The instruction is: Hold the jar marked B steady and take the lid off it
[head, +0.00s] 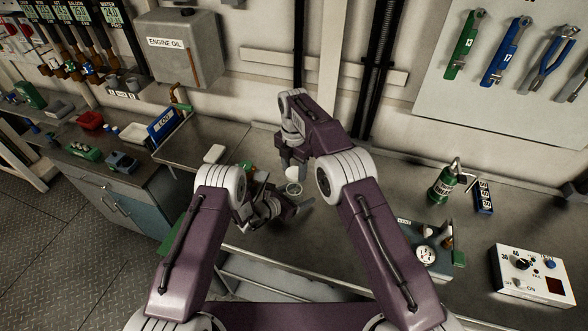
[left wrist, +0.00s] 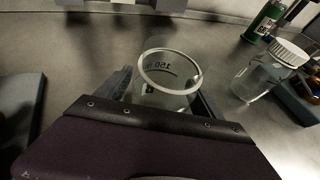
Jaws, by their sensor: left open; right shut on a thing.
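A clear glass jar (left wrist: 168,72) with a pale open rim stands on the bench, with no lid on its mouth. It also shows in the head view (head: 293,189). Its print reads like "150 ml"; I cannot read a letter B. My left gripper (left wrist: 165,98) has its fingers apart on either side of the jar. My right gripper (head: 290,163) is just behind and above the jar, shut on a small white thing (head: 295,173), which looks like the lid. The fingers partly hide it.
Another jar (left wrist: 262,78) with a white ribbed lid stands at the right in the left wrist view. A green canister (head: 444,186) and a white control box (head: 528,272) stand on the bench's right. A blue bin (head: 163,126) is at the left. Bench between canister and jars is mostly clear.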

